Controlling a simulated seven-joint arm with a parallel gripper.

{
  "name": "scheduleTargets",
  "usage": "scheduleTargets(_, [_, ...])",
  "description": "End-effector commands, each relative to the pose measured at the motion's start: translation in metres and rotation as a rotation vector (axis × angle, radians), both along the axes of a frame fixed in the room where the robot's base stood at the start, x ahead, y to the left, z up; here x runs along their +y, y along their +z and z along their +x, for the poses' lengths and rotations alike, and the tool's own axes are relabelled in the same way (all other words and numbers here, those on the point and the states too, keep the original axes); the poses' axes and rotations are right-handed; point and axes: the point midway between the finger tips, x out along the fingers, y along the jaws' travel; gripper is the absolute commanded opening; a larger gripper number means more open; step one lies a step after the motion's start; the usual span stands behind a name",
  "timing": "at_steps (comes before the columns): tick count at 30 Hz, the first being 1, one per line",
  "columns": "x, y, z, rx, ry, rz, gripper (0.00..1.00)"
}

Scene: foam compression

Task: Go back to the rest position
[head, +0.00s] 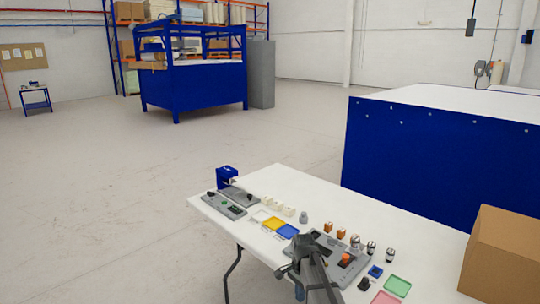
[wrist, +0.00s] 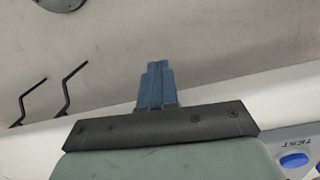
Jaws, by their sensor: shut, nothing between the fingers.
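My gripper (wrist: 157,70) shows in the wrist view with its two blue fingers together and nothing between them. Its fingertips stand against the grey floor (wrist: 225,45), past the white table edge (wrist: 80,135). In the head view my arm reaches in at the bottom middle, over the near side of the white table (head: 335,205). The arm hides part of the grey panel (head: 322,244); the fingers are too small there to judge.
A blue press-like device (head: 227,176) is at the left end, a cardboard box (head: 503,255) at the right.

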Motion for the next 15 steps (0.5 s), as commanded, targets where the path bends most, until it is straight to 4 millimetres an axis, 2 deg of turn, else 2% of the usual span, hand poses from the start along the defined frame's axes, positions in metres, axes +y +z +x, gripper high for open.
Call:
scheduleTargets(1, [-0.001,-0.018,-0.016,0.019,0.014,0.002,0.00])
scheduleTargets(3, [-0.004,-0.040,-0.030,0.039,0.040,0.006,0.00])
scheduleTargets(11, [-0.016,-0.113,-0.086,0.112,0.176,0.023,0.00])
scheduleTargets(15, [-0.024,-0.149,-0.121,0.152,0.257,0.039,0.00])
